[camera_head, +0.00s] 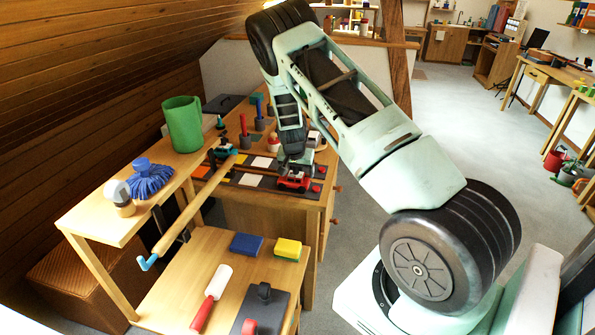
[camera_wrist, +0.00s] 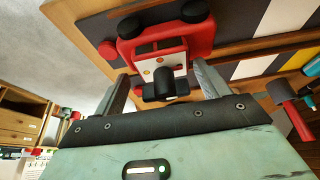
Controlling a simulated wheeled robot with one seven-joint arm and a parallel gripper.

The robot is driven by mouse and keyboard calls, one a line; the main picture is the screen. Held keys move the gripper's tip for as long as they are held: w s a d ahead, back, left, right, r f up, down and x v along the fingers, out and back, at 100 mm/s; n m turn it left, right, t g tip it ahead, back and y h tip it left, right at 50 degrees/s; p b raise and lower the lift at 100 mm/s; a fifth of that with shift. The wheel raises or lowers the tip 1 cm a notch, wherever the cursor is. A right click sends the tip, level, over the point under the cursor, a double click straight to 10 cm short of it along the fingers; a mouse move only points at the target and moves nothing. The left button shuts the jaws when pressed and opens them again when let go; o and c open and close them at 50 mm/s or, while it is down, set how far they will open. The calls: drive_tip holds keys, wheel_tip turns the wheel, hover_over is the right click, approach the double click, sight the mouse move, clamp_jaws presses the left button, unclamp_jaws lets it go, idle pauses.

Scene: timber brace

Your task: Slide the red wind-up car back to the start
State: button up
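The red wind-up car (camera_head: 293,184) sits on the patterned board (camera_head: 246,180), near the board's front right edge in the head view. In the wrist view the car (camera_wrist: 197,38) is close ahead, showing a white end panel and a dark knob-like part. My gripper (camera_wrist: 163,82) is open, with one finger on each side of that dark part and visible gaps between. In the head view my gripper (camera_head: 296,160) is right behind and above the car and hides part of it. I cannot tell whether the fingers touch the car.
Red and blue upright pieces (camera_head: 244,133) stand on the board behind. A wooden pole (camera_head: 195,208) lies between. The near table (camera_head: 215,257) holds sponges and a red-handled roller (camera_head: 211,298).

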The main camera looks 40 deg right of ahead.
drive_tip(key=b+v, duration=0.1)
drive_tip(key=v, duration=1.6)
drive_tip(key=shift+r, duration=0.15)
drive_tip(key=shift+s+a, duration=0.1)
drive_tip(key=s+a+r+n+y, duration=0.1)
drive_tip(key=s+a+n+y, duration=0.15)
drive_tip(key=a, duration=0.75)
drive_tip(key=s+a+r+n+y, duration=0.1)
drive_tip(key=s+a+n, duration=0.3)
drive_tip(key=a, duration=0.6)
drive_tip(key=s+a+r+n+y, duration=0.1)
drive_tip(key=s+a+n, duration=0.2)
drive_tip(key=a, duration=0.7)
drive_tip(key=s+a+r+n+g, duration=0.1)
drive_tip(key=s+a+n, duration=0.4)
drive_tip(key=s, duration=0.6)
drive_tip(key=s+a+r+n+g, duration=0.1)
drive_tip(key=s+a+n, duration=0.4)
drive_tip(key=s, duration=0.5)
drive_tip(key=shift+s+a+r, duration=0.4)
drive_tip(key=shift+r, duration=0.2)
